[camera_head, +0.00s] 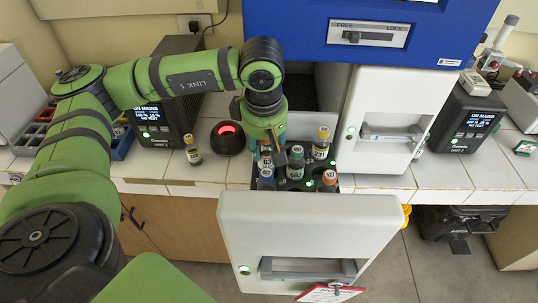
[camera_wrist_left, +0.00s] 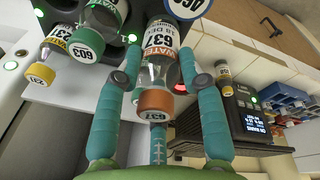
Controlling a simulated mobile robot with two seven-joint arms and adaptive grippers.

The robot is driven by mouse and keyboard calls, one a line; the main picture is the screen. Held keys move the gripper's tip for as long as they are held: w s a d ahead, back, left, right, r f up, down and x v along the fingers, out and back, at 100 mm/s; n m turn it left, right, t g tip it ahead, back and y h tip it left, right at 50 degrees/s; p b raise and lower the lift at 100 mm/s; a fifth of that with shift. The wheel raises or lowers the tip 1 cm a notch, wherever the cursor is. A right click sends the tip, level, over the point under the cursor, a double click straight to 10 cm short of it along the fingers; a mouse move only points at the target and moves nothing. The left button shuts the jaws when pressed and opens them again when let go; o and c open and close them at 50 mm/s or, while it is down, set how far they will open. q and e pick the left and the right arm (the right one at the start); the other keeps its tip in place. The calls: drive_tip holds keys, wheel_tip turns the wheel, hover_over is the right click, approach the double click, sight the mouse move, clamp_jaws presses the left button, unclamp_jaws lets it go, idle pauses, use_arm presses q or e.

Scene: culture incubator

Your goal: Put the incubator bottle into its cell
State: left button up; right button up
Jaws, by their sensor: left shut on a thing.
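My left gripper (camera_head: 268,148) points down over the open incubator drawer (camera_head: 310,235), at the left part of its bottle rack. In the left wrist view my left gripper (camera_wrist_left: 160,82) has its two teal fingers on either side of a clear bottle (camera_wrist_left: 160,68) with an orange-brown cap and a label reading 637, and it is shut on it. The bottle's base is hidden, so I cannot tell how deep it sits. Neighbouring bottles stand in the dark rack, among them a green-capped one (camera_wrist_left: 87,42) and a yellow-capped one (camera_head: 321,143). My right gripper is not in view.
A yellow-capped bottle (camera_head: 193,151) and a round red-lit device (camera_head: 228,138) stand on the tiled counter left of the drawer. A dark display unit (camera_head: 162,110) is behind them. A second, closed white drawer (camera_head: 385,125) is at right. A blue cabinet panel overhangs behind.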

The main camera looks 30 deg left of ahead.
sight(267, 158)
use_arm(q)
wheel_tip(267, 158, down, 3)
drive_tip(key=shift+d+f+p, duration=0.15)
drive_tip(key=shift+p, duration=0.45)
drive_tip(key=shift+w+f, duration=0.1)
drive_tip(key=shift+f, duration=0.2)
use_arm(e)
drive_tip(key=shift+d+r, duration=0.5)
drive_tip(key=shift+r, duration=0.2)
use_arm(q)
drive_tip(key=shift+f+b, duration=0.25)
drive_tip(key=shift+b, duration=0.15)
drive_tip(key=o, duration=1.2)
drive_tip(key=shift+c, duration=0.2)
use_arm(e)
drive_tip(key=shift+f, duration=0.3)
use_arm(q)
drive_tip(key=shift+r, duration=0.1)
